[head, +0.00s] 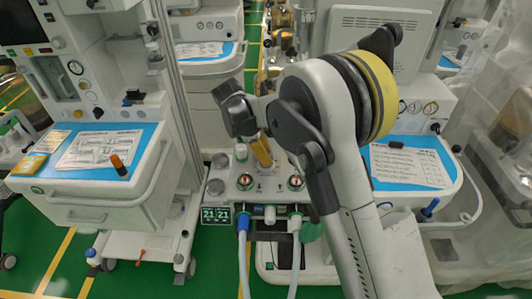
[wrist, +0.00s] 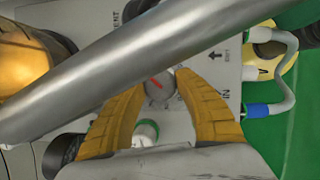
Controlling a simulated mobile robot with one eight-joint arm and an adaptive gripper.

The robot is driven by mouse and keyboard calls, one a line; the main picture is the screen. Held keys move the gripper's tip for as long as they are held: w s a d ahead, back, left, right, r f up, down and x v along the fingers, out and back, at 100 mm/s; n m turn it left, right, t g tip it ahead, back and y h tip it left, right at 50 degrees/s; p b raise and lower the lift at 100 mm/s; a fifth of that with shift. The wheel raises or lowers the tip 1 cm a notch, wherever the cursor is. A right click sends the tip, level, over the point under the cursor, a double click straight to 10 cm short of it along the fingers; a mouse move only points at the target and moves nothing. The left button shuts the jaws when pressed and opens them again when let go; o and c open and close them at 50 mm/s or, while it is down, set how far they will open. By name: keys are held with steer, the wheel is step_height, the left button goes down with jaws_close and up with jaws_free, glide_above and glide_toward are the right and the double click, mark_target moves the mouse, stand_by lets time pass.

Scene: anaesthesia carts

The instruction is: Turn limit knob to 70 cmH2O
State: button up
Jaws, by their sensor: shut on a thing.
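The limit knob (wrist: 160,92) is a small grey round knob with a red pointer line, seen between my fingers in the wrist view. My gripper (wrist: 162,80) has two yellow-orange fingers, closed around the knob from both sides. A grey metal tube crosses in front and hides part of the knob and its surroundings. Any scale around the knob is not readable.
A small display (head: 216,215) reads 21 and 21. Blue (head: 243,222) and white (head: 295,222) hose ends hang below the block. Carts stand left and right, with a blue-topped work surface (head: 60,175) at left. In the wrist view, a gold rounded part (wrist: 22,62) is at left.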

steer(key=shift+m+g, duration=0.4)
steer(key=shift+m, duration=0.5)
steer(key=o, duration=1.2)
steer(key=v, duration=1.2)
